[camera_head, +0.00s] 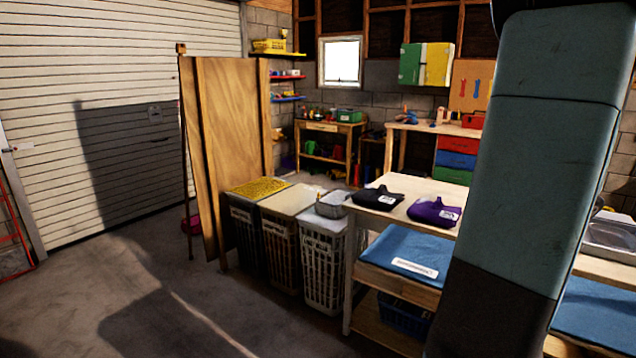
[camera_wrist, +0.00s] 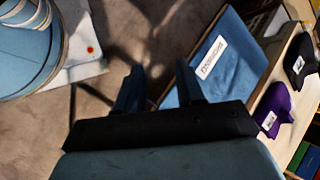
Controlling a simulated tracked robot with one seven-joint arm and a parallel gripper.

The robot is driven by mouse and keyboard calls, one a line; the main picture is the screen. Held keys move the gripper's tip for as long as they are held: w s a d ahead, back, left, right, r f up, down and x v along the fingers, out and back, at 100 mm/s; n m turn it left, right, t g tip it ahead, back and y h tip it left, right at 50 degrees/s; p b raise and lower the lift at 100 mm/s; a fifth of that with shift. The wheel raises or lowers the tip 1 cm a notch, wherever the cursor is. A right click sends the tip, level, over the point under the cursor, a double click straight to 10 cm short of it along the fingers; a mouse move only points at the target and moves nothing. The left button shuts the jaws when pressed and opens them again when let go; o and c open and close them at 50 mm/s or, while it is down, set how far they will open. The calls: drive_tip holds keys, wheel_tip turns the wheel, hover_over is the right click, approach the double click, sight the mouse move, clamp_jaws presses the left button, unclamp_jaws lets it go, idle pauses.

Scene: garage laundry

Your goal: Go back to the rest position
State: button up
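My gripper (camera_wrist: 159,76) shows in the wrist view with its two dark fingers spread apart. Nothing is between the fingers; bare concrete floor shows behind the gap. The right finger overlaps the edge of a blue folded cloth (camera_wrist: 240,60) with a white label; I cannot tell whether they touch. In the head view one of my arm's links stands upright at the right and hides part of the workbench. My gripper is not visible in that view.
The wooden workbench (camera_head: 455,187) holds a black garment (camera_head: 378,198) and a purple garment (camera_head: 434,212). The blue cloth (camera_head: 400,250) lies on its lower shelf. Laundry baskets (camera_head: 322,262) stand to its left, beside a tall wooden panel (camera_head: 222,130). The floor (camera_head: 120,290) at left is clear.

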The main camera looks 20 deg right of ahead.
drive_tip(key=a+r+n+h, duration=0.1)
drive_tip(key=a+r+n, duration=0.3)
drive_tip(key=a, duration=0.5)
drive_tip(key=s+a+r+n+h, duration=0.1)
drive_tip(key=a+r+n+h, duration=0.1)
drive_tip(key=a+r+n, duration=0.3)
drive_tip(key=a+r+n+h, duration=0.2)
drive_tip(key=a+r+n, duration=0.2)
drive_tip(key=a+n, duration=0.4)
drive_tip(key=a, duration=0.7)
drive_tip(key=shift+s+r+n+t, duration=0.3)
drive_tip(key=shift+s+n, duration=0.1)
